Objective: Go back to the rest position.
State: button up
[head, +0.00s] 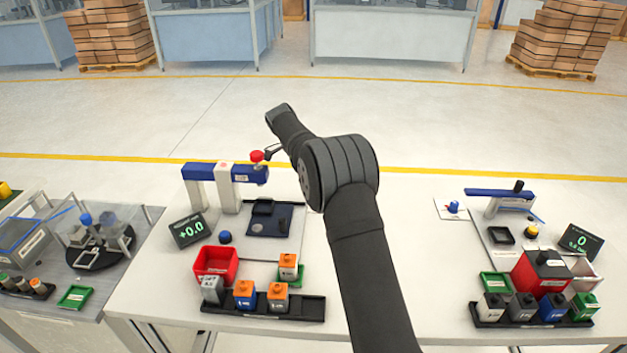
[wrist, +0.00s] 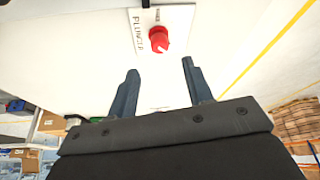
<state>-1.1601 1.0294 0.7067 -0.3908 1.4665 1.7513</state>
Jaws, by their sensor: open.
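My gripper (wrist: 160,90) shows in the wrist view with its two dark fingers apart and nothing between them. A red knob (wrist: 159,39) on a white panel marked "PLUNGE" lies just beyond the fingertips, apart from them. In the head view my dark arm rises from the bottom edge and bends to the left over the bench. The arm's end is near a red knob (head: 257,156) on the blue-and-white gantry device (head: 225,172). My fingers are mostly hidden by the arm there.
Below the gantry are a display (head: 189,230), a red bin (head: 216,263) and a black rack (head: 312,307) with orange-topped blocks. A second station (head: 499,192) stands on the right. A grey table (head: 120,275) with equipment is on the left. The bench middle right of my arm is clear.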

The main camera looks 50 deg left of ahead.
jog(key=x, duration=0.7)
jog(key=shift+w+d+f, duration=0.15)
jog(key=shift+f, duration=0.15)
jog(key=shift+n, duration=0.5)
